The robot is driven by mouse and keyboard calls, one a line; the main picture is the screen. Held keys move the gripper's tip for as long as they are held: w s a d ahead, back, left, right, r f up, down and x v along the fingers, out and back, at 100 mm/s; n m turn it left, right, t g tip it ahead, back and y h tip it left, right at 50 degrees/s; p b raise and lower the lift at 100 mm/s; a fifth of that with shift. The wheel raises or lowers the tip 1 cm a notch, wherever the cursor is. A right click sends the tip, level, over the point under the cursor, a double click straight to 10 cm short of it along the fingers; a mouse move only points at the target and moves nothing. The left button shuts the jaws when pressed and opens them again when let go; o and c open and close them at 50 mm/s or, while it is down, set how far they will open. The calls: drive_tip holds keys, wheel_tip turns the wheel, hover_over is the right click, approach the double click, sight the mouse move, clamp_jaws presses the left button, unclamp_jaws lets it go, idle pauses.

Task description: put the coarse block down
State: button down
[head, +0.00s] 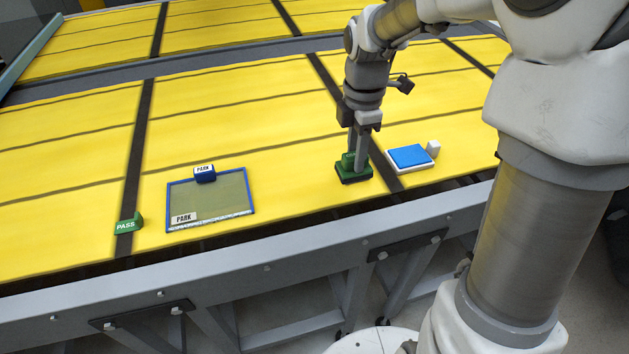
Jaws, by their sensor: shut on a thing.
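My gripper (357,152) points down over the yellow table and is shut on the coarse block (353,176). The block is dark green, with a flat base and a raised grip between the fingers. It looks level and is at or very close to the yellow surface, near the table's front edge; I cannot tell whether it touches. The fingers partly hide its grip.
A blue-topped white block (410,156) lies just right, with a small white piece (433,148) beside it. Left are a blue-framed tray (251,198) with PARK labels and a green PASS marker (127,225). Yellow surface between tray and coarse block is clear.

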drive_tip(key=w+a+f, duration=0.2)
drive_tip(key=a, duration=0.1)
drive_tip(key=w+a+f, duration=0.2)
drive_tip(key=a, duration=0.1)
drive_tip(key=w+a+f, duration=0.2)
drive_tip(key=w, duration=0.1)
drive_tip(key=shift+a+f+p, duration=0.35)
drive_tip(key=shift+a, duration=0.05)
drive_tip(key=shift+f, duration=2)
drive_tip(key=shift+f, duration=0.1)
drive_tip(key=shift+f, duration=0.15)
drive_tip(key=c, duration=0.6)
unclamp_jaws()
